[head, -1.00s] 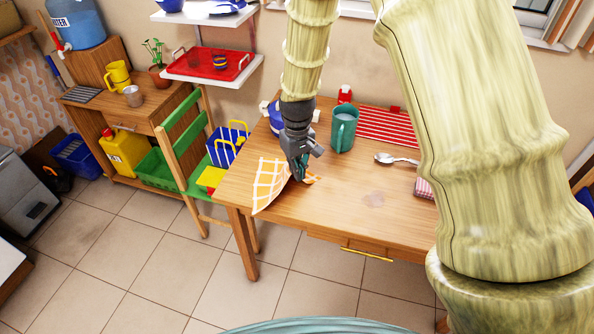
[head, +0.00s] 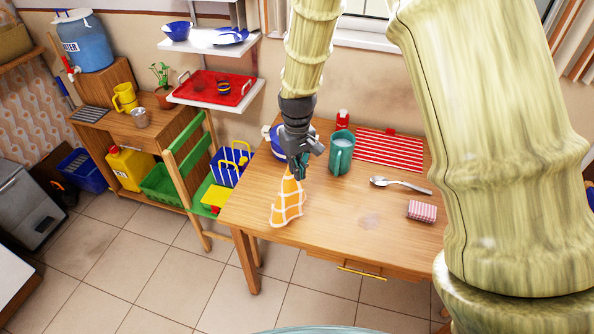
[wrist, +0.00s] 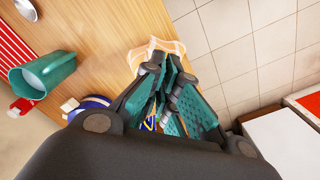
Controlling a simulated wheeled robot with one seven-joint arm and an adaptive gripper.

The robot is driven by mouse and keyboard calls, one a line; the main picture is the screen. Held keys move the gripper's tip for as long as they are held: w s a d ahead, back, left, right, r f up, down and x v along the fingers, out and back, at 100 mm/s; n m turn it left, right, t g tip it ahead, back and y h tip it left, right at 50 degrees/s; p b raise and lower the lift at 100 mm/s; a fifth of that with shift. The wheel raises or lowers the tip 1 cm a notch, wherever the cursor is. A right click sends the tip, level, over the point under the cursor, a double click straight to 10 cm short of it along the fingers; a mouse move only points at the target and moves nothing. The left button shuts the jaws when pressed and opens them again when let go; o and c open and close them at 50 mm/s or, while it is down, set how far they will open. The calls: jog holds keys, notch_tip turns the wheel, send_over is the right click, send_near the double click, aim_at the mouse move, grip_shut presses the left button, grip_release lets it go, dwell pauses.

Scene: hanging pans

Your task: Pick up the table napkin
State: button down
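The table napkin (head: 288,203) is orange with a white grid. In the head view it hangs in folds below my gripper (head: 298,172), pinched at its top, its lower part over the wooden table's (head: 340,225) left front area. I cannot tell whether its lower edge touches the table. In the wrist view, the napkin (wrist: 155,48) shows pale orange at the tips of my gripper (wrist: 168,62). The teal finger pads are close together at the tips, with the cloth between them.
A teal mug (head: 340,153) stands just right of my gripper. A red striped mat (head: 388,150), a spoon (head: 400,184) and a folded pink cloth (head: 422,211) lie farther right. A green chair (head: 188,160) stands left of the table. The table's front middle is clear.

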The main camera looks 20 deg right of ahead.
notch_tip(320, 180, up, 10)
jog(key=p, duration=0.4)
jog(key=shift+r, duration=0.25)
jog(key=shift+a, duration=0.1)
